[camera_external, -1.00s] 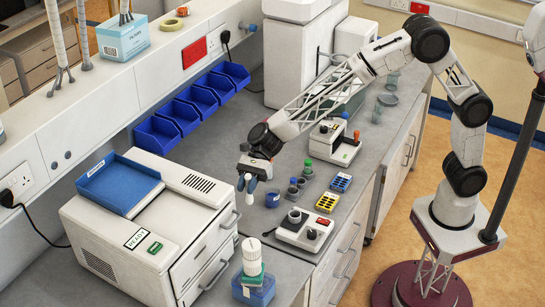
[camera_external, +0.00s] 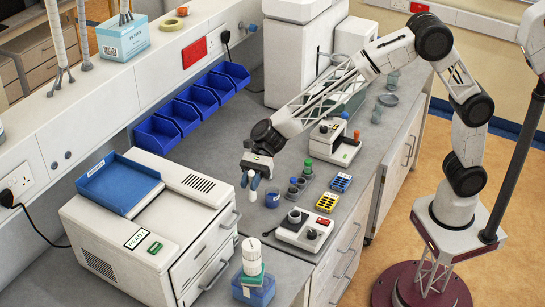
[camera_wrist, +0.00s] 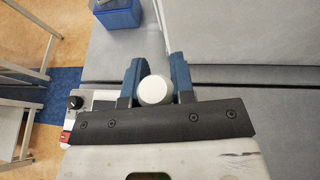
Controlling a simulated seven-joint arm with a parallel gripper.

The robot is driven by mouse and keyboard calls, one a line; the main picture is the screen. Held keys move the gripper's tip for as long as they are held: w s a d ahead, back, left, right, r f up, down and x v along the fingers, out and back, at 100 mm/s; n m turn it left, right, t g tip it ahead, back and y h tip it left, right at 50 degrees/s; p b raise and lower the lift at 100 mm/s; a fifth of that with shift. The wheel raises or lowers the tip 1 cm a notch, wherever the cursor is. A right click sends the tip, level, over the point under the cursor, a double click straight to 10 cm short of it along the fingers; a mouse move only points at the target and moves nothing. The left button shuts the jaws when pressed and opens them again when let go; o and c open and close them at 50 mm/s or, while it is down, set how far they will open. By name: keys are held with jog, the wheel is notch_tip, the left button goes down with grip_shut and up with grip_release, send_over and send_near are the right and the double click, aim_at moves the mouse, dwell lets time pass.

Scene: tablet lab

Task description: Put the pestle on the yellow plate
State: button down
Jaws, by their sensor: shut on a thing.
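My gripper (camera_external: 249,182) is above the grey bench, just right of the white boxy machine. In the wrist view its two blue fingers (camera_wrist: 153,92) are shut on the pestle (camera_wrist: 153,90), seen end-on as a white round end. The rest of the pestle is hidden below that end. The yellow plate (camera_external: 327,202), a small yellow block with dark wells, lies on the bench to the right of my gripper. The pestle is apart from it.
A blue plate (camera_external: 340,182) lies behind the yellow one. A white device (camera_external: 303,230) with a red button stands in front.

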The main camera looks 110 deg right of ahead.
jog(key=s+f+n+g+y, duration=0.1)
jog(key=s+f, duration=0.2)
jog(key=s, duration=4.1)
jog(key=shift+d, duration=0.35)
jog(key=shift+w, duration=0.1)
jog(key=w+f, duration=0.1)
jog(key=w, duration=1.5)
jog(key=shift+f, duration=0.2)
jog(key=shift+f, duration=1.7)
jog(key=shift+f, duration=0.15)
